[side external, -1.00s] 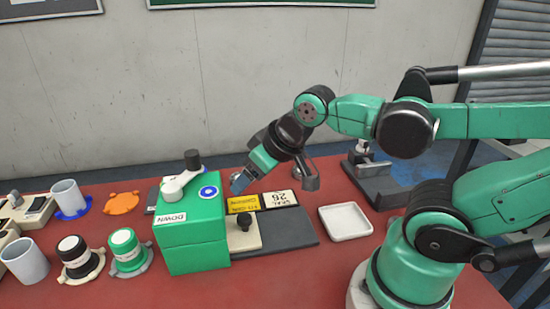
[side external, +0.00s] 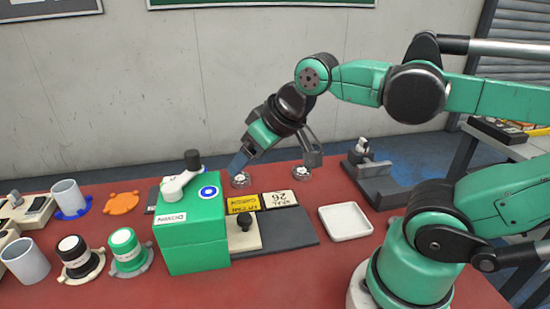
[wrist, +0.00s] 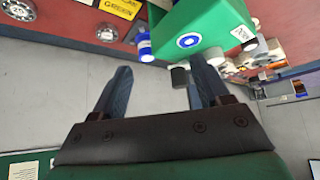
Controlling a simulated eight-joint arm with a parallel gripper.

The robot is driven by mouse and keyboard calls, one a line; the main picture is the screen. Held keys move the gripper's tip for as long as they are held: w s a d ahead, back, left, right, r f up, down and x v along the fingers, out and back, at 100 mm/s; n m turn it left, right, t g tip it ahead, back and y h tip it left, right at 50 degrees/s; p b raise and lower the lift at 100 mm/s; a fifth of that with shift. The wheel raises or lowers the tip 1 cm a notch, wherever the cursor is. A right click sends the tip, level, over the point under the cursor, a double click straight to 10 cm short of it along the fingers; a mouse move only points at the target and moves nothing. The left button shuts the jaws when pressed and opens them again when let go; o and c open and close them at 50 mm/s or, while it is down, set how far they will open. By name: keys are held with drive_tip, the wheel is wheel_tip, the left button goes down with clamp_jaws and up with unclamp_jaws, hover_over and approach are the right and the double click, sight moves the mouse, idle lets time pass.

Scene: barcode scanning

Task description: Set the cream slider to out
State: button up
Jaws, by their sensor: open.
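The cream slider (side external: 248,239) is a flat cream plate with a black knob (side external: 244,220). It lies on a dark grey track (side external: 292,236), at the track's left end against the green box (side external: 196,236). My gripper (side external: 276,164) is open and empty, above and behind the slider and box, apart from both. In the wrist view my two fingers (wrist: 158,88) are spread, with the green box (wrist: 203,22) and its dark lever knob (wrist: 179,77) beyond them. The slider cannot be made out in the wrist view.
Yellow and white labels (side external: 242,204) lie behind the track. Two round metal fittings (side external: 240,179) stand near the table's back. A white tray (side external: 345,222) is right of the track. Cups and knobs (side external: 127,250) stand left of the box. The grey wall is behind.

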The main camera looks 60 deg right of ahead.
drive_tip(key=r, duration=0.2)
drive_tip(key=m+g+y, duration=0.5)
drive_tip(key=m+g, duration=0.2)
drive_tip(key=m, duration=1.1)
hover_over(244, 217)
drive_tip(key=d, duration=0.3)
drive_tip(key=f, duration=1)
drive_tip(key=shift+a+f, duration=0.1)
drive_tip(key=shift+a, duration=0.1)
drive_tip(key=shift+h, duration=0.3)
drive_tip(key=shift+x, duration=2.8)
clamp_jaws()
